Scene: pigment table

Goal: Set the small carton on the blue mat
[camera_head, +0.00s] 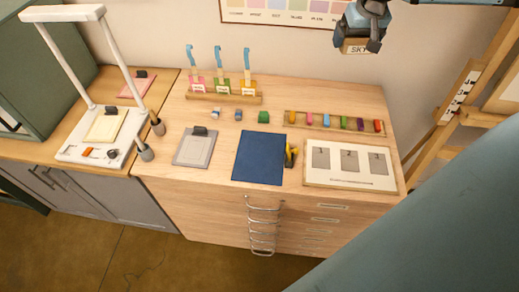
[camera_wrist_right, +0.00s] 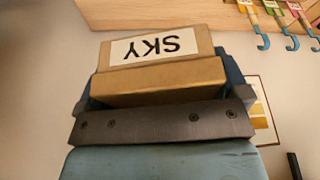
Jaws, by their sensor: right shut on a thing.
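The small carton (camera_head: 355,47) is a tan box with a white label reading SKY. My right gripper (camera_head: 360,32) is shut on it and holds it high above the table's back right, near the wall. In the right wrist view the carton (camera_wrist_right: 158,82) sits between the fingers of the gripper (camera_wrist_right: 160,110), its label upside down. The blue mat (camera_head: 259,158) lies flat and bare at the front middle of the wooden table, well below and to the left of the carton. My left gripper does not show.
A grey pad (camera_head: 195,148) lies left of the mat. A yellow and black item (camera_head: 290,155) stands at its right edge, beside a numbered board (camera_head: 350,166).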

